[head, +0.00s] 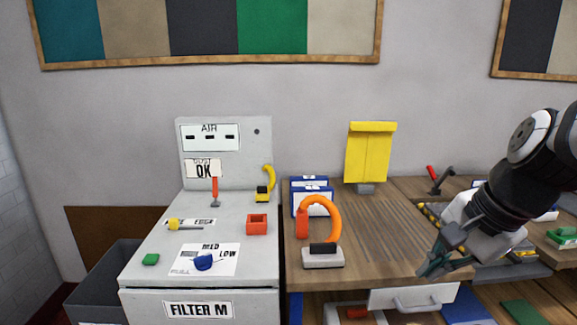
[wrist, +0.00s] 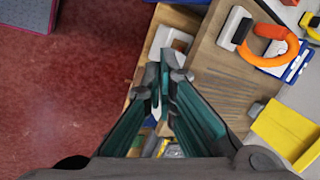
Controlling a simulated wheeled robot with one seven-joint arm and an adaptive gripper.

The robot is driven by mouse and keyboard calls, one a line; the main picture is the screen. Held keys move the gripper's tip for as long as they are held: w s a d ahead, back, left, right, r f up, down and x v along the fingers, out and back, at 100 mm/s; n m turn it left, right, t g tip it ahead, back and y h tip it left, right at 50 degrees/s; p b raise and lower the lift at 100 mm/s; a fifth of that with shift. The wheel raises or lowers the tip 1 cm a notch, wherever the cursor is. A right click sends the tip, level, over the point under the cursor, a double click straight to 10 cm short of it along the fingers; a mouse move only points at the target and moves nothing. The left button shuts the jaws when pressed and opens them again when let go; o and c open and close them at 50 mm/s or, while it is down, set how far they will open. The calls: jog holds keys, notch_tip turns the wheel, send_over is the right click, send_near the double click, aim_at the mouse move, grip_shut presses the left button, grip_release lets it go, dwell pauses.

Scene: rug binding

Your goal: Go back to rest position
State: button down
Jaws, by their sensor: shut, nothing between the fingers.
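My gripper (head: 438,259) is at the right in the head view, above the front right part of the wooden bench (head: 375,235). Its fingers are shut and hold nothing. In the wrist view the gripper (wrist: 165,68) points past the bench's front edge, with the red floor to its left. My dark arm comes in from the right edge of the head view.
An orange-handled tool (head: 322,255), blue-and-white boxes (head: 312,202) and a yellow stand (head: 370,155) are on the bench. A partly open drawer (head: 412,297) is below my gripper. The grey machine (head: 145,270) stands left, with small coloured parts on top.

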jog(key=s+a+r+n+h+p, duration=0.1)
jog(key=s+a+n, duration=0.1)
jog(key=s+n, duration=0.4)
jog(key=s+a+r+n+h+p, duration=0.1)
jog(key=s+a+r+n, duration=0.1)
jog(key=s+n, duration=0.5)
jog(key=s, duration=0.2)
jog(key=shift+s+r, duration=0.15)
jog(key=shift+s, duration=0.25)
